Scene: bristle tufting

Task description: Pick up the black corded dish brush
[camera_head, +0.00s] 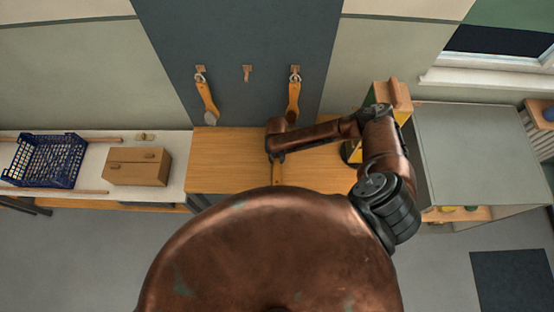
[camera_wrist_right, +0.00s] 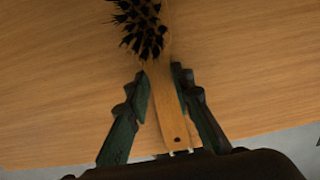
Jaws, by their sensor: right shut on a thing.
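The black-bristled dish brush (camera_wrist_right: 141,26) lies over the wooden bench top in the right wrist view, bristles facing up and its pale wooden handle pointing toward my wrist. My right gripper (camera_wrist_right: 160,76) is shut on the handle, one dark finger on each side. A small dark hole shows near the handle's end; I cannot make out a cord clearly. In the head view my right gripper (camera_head: 277,157) is low over the bench, and the brush is mostly hidden. I cannot tell whether the brush touches the bench. My left gripper is not in view.
Two wooden-handled tools (camera_head: 206,98) (camera_head: 294,97) hang from pegs on the dark panel; the middle peg (camera_head: 247,73) is bare. The wooden bench (camera_head: 225,165) is clear on its left. A cardboard box (camera_head: 137,167) and blue crate (camera_head: 48,160) stand farther left. A grey cabinet (camera_head: 470,145) is right.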

